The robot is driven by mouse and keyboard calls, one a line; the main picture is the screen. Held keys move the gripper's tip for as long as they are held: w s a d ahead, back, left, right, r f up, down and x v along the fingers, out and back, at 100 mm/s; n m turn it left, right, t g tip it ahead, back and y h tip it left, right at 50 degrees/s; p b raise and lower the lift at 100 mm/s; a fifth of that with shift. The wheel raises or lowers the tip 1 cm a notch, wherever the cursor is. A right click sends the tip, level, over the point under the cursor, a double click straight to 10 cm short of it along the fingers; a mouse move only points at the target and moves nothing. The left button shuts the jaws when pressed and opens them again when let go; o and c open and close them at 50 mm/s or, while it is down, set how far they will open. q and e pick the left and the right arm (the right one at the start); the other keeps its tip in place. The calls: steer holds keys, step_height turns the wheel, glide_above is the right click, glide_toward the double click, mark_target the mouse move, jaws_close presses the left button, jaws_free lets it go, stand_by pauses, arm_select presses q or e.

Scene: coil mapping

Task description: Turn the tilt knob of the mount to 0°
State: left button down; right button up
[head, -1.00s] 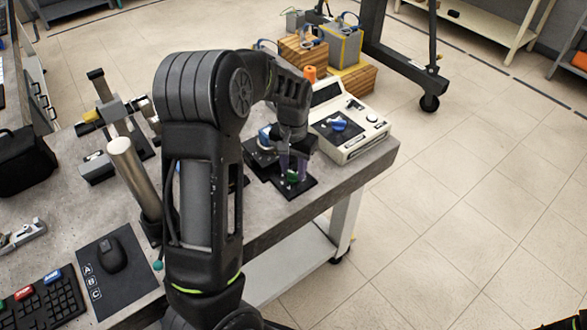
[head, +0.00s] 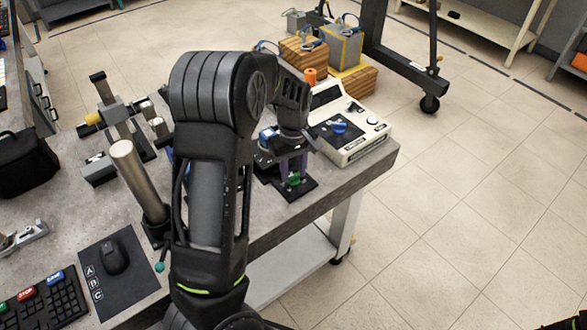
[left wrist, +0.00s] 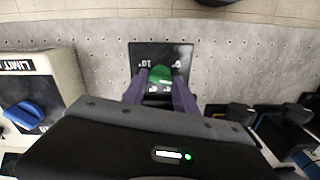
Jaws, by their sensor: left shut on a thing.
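The mount's tilt knob is green (head: 294,180) and sits on a black base plate (head: 305,190) near the table's right edge. My left gripper (head: 292,165) reaches down over it from above, with its purple fingers on either side of the knob. In the left wrist view the green knob (left wrist: 160,75) is between the two fingers (left wrist: 160,92), which are shut on it. A "10°" mark shows on the black plate (left wrist: 147,52) beside the knob. The knob's exact angle is too small to read.
A white instrument box (head: 350,130) with a blue knob (head: 339,127) stands right behind the mount. A metal cylinder (head: 137,178) stands to the left. A mouse (head: 113,257) and keyboard (head: 45,300) lie at the front left.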

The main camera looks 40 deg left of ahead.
mark_target(293, 175)
arm_select(q)
steer(key=n+p, duration=0.1)
steer(key=n, duration=0.4)
steer(key=shift+r+n+p, duration=0.15)
steer(key=shift+n+p, duration=0.15)
steer(key=shift+p, duration=0.1)
steer(key=shift+n+p, duration=0.8)
steer(key=shift+n, duration=1.1)
steer(key=c, duration=1)
jaws_free()
steer(key=shift+o, duration=0.2)
step_height(293, 175, up, 8)
steer(key=shift+f+b, duration=0.2)
steer(key=shift+b, duration=0.2)
